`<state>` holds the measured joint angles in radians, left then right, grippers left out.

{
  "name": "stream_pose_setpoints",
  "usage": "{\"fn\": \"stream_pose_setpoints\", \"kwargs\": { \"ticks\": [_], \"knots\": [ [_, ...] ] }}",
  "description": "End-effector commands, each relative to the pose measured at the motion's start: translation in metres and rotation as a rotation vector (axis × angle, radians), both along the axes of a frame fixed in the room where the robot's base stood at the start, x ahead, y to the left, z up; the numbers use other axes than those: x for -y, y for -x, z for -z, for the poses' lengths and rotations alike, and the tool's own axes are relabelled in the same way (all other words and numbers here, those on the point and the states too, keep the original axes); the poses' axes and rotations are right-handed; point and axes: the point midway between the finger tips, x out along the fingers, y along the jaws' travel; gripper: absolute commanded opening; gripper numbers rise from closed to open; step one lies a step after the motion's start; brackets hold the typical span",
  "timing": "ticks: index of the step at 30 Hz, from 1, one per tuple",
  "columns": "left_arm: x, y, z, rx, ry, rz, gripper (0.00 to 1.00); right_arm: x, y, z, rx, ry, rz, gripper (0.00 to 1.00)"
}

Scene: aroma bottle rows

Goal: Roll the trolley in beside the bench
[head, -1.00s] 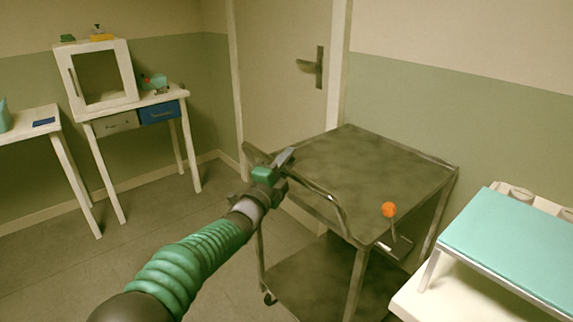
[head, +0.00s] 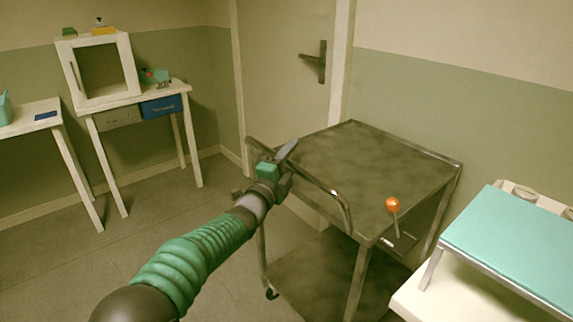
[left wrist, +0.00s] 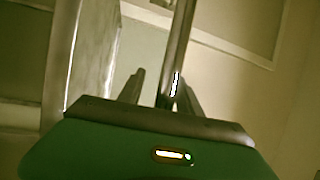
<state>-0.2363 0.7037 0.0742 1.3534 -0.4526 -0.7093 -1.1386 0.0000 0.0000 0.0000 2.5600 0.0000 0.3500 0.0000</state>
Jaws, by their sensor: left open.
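The trolley (head: 380,165) is a dark grey, mottled metal cart with a top deck, a lower shelf (head: 325,270) and casters. It stands in front of the door, apart from the white bench (head: 420,296) at the lower right. A lever with an orange knob (head: 392,205) rises by its near right corner. My left gripper (head: 285,166) is at the far left part of the trolley's push handle (head: 338,195). In the left wrist view a bar (left wrist: 178,55) passes between the two open fingers (left wrist: 160,92); contact cannot be told. My right gripper is not in view.
A teal board (head: 515,250) and round containers (head: 524,192) are on the bench. The door (head: 280,70) is shut behind the trolley. A white side table (head: 180,92) with a box frame (head: 100,68) stands at the left back. The floor (head: 170,235) between is clear.

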Motion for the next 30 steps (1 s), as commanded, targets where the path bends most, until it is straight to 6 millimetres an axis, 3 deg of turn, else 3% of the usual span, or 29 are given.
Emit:
{"fn": "stream_pose_setpoints", "kwargs": {
  "ticks": [5,18,24,30],
  "knots": [
    [-0.013,0.020,0.003,-0.001,-0.001,0.000,0.41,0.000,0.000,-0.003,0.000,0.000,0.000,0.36],
    [-0.076,0.116,0.025,-0.004,-0.002,-0.002,0.41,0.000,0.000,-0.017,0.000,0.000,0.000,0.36],
    [-0.087,0.135,0.032,-0.003,-0.002,-0.001,0.41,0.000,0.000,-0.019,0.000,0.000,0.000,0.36],
    [-0.088,0.136,0.032,-0.003,-0.002,0.000,0.41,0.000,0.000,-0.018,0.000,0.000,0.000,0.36]
  ]
}}
